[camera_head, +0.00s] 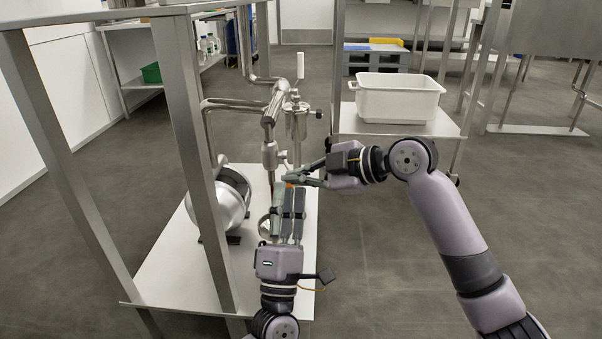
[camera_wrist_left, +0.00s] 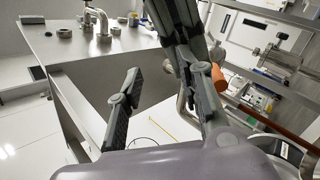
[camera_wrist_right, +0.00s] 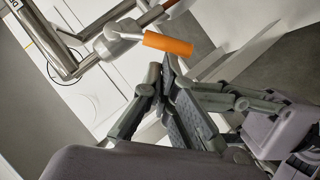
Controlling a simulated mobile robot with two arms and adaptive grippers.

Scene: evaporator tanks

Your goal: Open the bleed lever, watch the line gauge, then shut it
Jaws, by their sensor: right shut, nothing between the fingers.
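The bleed lever has an orange handle (camera_wrist_right: 167,44), just beyond my right fingertips in the right wrist view. A small part of the orange handle (camera_head: 290,185) shows between the grippers in the head view. My right gripper (camera_head: 289,178) reaches in from the right, shut and empty, close to the handle. My left gripper (camera_head: 289,192) comes up from below, just under the right one, with its fingers apart and nothing seen between them. An orange piece (camera_wrist_left: 217,79) shows beside its right finger in the left wrist view. I cannot make out the line gauge's face.
Vertical steel pipework (camera_head: 268,120) stands behind the grippers. A steel tank (camera_head: 232,198) lies at left on a low white platform (camera_head: 165,270). A grey frame post (camera_head: 190,140) stands in front. A white tub (camera_head: 398,97) is at right behind. Floor at right is open.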

